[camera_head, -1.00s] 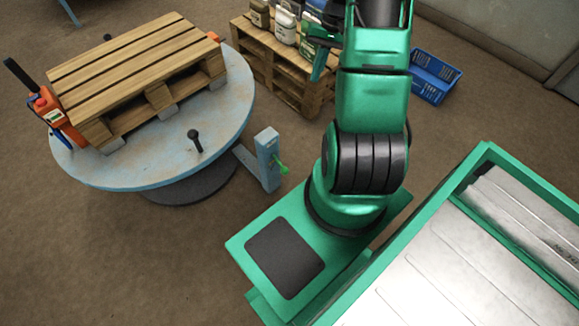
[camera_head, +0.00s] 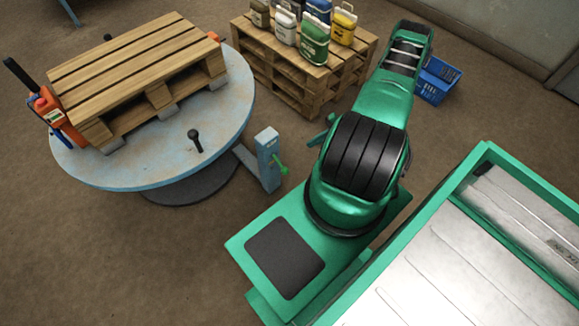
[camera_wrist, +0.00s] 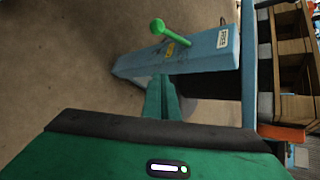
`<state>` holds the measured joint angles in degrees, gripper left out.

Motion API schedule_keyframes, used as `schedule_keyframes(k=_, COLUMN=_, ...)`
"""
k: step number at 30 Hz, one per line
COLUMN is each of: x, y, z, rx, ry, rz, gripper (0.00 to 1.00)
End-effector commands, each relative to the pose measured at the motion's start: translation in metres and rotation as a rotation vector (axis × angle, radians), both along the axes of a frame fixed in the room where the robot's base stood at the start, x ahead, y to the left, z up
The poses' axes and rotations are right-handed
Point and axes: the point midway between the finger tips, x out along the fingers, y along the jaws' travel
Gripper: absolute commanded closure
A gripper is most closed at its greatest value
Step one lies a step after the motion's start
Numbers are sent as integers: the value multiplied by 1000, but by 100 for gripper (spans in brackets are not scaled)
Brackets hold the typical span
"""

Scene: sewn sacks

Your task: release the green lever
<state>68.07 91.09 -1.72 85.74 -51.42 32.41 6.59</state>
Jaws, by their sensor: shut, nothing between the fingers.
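The green lever (camera_head: 281,165) sticks out from the side of a blue post beside the round turntable. In the wrist view the lever (camera_wrist: 172,34) shows with its round knob, and the post (camera_wrist: 195,55) lies across the picture. My gripper (camera_wrist: 161,82) shows there as green fingers, shut and empty, pointing at the post. The fingertips look apart from the lever, though their distance from the post is hard to tell. In the head view part of my gripper (camera_head: 320,134) shows left of the arm, to the right of and above the lever; the rest is hidden.
The blue turntable (camera_head: 225,140) carries a wooden pallet (camera_head: 140,65) and a black peg (camera_head: 195,140). An orange device (camera_head: 45,105) sits at its left edge. A blue crate (camera_head: 437,80) stands behind my arm.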

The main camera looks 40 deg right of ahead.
Motion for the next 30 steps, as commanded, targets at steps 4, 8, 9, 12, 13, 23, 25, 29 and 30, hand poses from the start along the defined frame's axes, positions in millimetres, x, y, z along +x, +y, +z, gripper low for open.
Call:
schedule_keyframes(k=4, x=-10, y=20, z=-36, rx=68, ry=-45, rz=-79, gripper=100)
schedule_keyframes(k=8, x=-12, y=31, z=-52, rx=102, ry=-73, rz=-124, gripper=100)
schedule_keyframes(k=9, x=-13, y=33, z=-55, rx=109, ry=-80, rz=-133, gripper=100)
schedule_keyframes(k=12, x=-13, y=36, z=-59, rx=118, ry=-89, rz=-145, gripper=100)
schedule_keyframes(k=13, x=-13, y=36, z=-59, rx=119, ry=-90, rz=-147, gripper=100)
schedule_keyframes(k=23, x=-13, y=37, z=-60, rx=119, ry=-91, rz=-148, gripper=100)
schedule_keyframes(k=25, x=-12, y=39, z=-61, rx=120, ry=-91, rz=-147, gripper=100)
schedule_keyframes(k=29, x=-6, y=48, z=-66, rx=121, ry=-90, rz=-146, gripper=100)
schedule_keyframes(k=30, x=-3, y=52, z=-69, rx=122, ry=-89, rz=-146, gripper=100)
